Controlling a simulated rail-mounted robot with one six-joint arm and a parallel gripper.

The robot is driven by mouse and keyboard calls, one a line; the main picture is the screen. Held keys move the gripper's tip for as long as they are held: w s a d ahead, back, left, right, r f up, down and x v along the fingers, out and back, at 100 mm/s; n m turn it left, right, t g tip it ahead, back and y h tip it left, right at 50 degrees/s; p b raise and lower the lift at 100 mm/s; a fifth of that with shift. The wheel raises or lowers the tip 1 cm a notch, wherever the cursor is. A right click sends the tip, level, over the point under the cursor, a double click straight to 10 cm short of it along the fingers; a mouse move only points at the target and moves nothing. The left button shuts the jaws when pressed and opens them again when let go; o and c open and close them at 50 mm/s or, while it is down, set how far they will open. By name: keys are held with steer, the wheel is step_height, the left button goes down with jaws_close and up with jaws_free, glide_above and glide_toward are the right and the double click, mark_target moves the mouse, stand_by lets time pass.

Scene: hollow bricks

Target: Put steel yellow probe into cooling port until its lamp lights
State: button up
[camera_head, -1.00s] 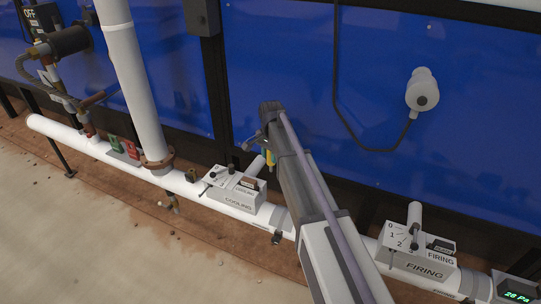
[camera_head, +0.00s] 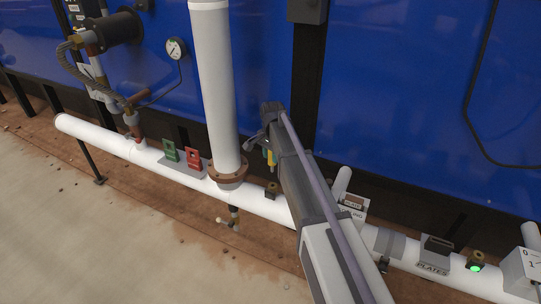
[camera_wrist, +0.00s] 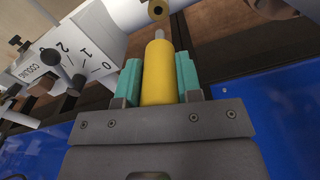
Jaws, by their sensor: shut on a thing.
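My gripper (camera_head: 268,150) is shut on the yellow probe (camera_wrist: 158,75), held between teal finger pads in the wrist view. Its steel tip points up the picture toward a brass port (camera_wrist: 157,9), with a small gap between them in the picture. The port is cut by the top edge. The cooling box (camera_wrist: 82,52), with its numbered dial, is left of the probe. In the head view the brass port (camera_head: 272,188) sits on the white pipe just below my gripper, and no lit lamp shows on it. My arm partly hides the cooling box (camera_head: 354,203).
A similar brass port (camera_head: 478,256) at the right has a lit green lamp, beside a PLATES holder (camera_head: 435,255). A thick upright white pipe (camera_head: 215,90) stands left of my gripper. Green and red tags (camera_head: 182,156) stand farther left. The blue wall (camera_head: 400,110) is behind.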

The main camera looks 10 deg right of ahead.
steer(key=shift+s+d+f, duration=0.1)
steer(key=shift+d+f, duration=0.05)
steer(key=shift+f+b, duration=0.3)
steer(key=shift+b, duration=0.2)
step_height(320, 180, down, 5)
steer(key=b, duration=0.4)
steer(key=shift+b, duration=0.4)
steer(key=shift+f+b, duration=2.3)
steer(key=shift+b, duration=0.05)
stand_by(0.5)
steer(key=shift+r, duration=0.15)
stand_by(0.8)
step_height(320, 180, up, 9)
steer(key=p, duration=0.9)
stand_by(0.4)
step_height(320, 180, up, 17)
steer(key=p, duration=1.7)
steer(key=shift+f, duration=0.2)
